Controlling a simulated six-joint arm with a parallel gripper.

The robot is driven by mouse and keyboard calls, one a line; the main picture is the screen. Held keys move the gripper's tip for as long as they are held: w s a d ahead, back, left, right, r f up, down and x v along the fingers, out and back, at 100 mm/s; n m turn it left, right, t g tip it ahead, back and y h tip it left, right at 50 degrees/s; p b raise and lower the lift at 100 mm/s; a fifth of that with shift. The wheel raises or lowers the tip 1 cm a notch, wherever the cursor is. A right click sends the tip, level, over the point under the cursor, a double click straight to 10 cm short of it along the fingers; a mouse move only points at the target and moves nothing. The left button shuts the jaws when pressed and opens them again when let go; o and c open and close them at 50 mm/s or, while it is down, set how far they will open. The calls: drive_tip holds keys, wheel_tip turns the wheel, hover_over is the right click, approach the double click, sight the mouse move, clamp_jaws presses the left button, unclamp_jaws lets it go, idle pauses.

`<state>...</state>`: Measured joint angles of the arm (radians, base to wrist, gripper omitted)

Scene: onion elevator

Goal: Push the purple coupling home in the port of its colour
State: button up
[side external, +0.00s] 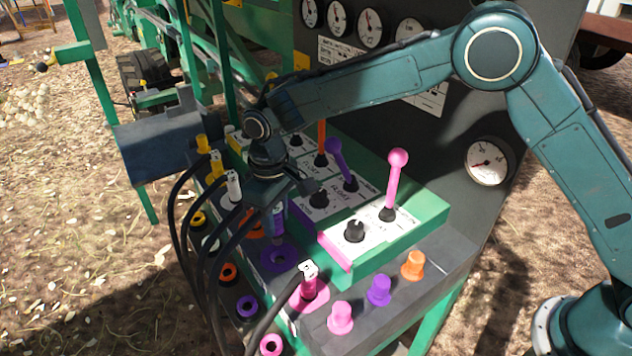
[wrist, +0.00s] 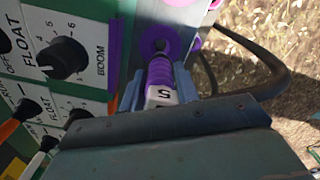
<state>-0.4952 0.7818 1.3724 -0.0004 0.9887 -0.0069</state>
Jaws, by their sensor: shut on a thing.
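My gripper (side external: 277,205) is shut on the purple coupling (side external: 279,222), just above the front panel. In the wrist view the coupling (wrist: 160,75), purple with a white band marked with a dark character, lies between the two blue-grey fingers of my gripper (wrist: 158,86). The purple port (side external: 278,258) is a purple ring on the panel below the coupling. In the wrist view the port (wrist: 150,37) shows right at the coupling's front end, roughly in line with it. I cannot tell how deep the coupling sits in the port, and my gripper hides its upper part in the side view.
A pink coupling (side external: 309,285) stands in a pink port beside the purple one. Black hoses (side external: 212,250) loop down the left. The green lever box (side external: 428,212), with purple (side external: 338,158) and pink (side external: 396,180) levers, stands close right. Caps (side external: 379,291) line the front.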

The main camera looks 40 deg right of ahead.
drive_tip(key=shift+f, duration=1.8)
